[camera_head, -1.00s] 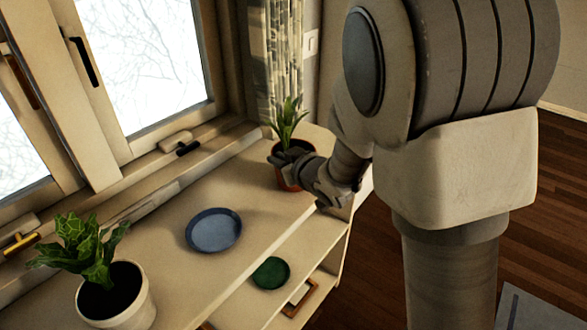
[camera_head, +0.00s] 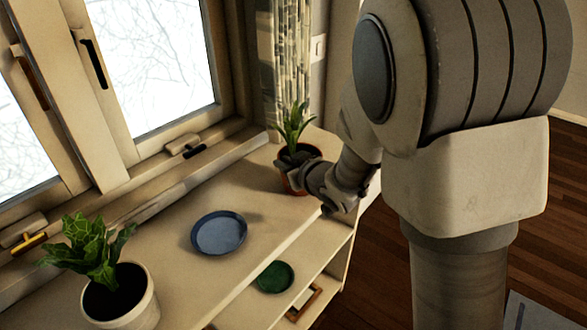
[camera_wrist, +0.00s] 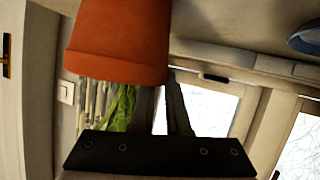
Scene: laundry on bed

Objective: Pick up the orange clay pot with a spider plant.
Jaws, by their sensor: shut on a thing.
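The orange clay pot (camera_head: 293,180) with a spider plant (camera_head: 292,122) is at the far right end of the shelf top, near the curtain. It looks upright. My gripper (camera_head: 306,175) is at the pot's right side, shut on it, and covers part of it. In the wrist view the picture is inverted: the orange pot (camera_wrist: 120,40) fills the upper left, with green leaves (camera_wrist: 120,108) hanging below its rim. I cannot tell whether the pot's base touches the shelf.
A blue plate (camera_head: 219,234) lies mid-shelf. A potted leafy plant (camera_head: 95,250) in a white pot stands at the front left. A green dish (camera_head: 275,277) lies on the lower shelf. The window (camera_head: 150,60) and curtain (camera_head: 285,60) are close behind.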

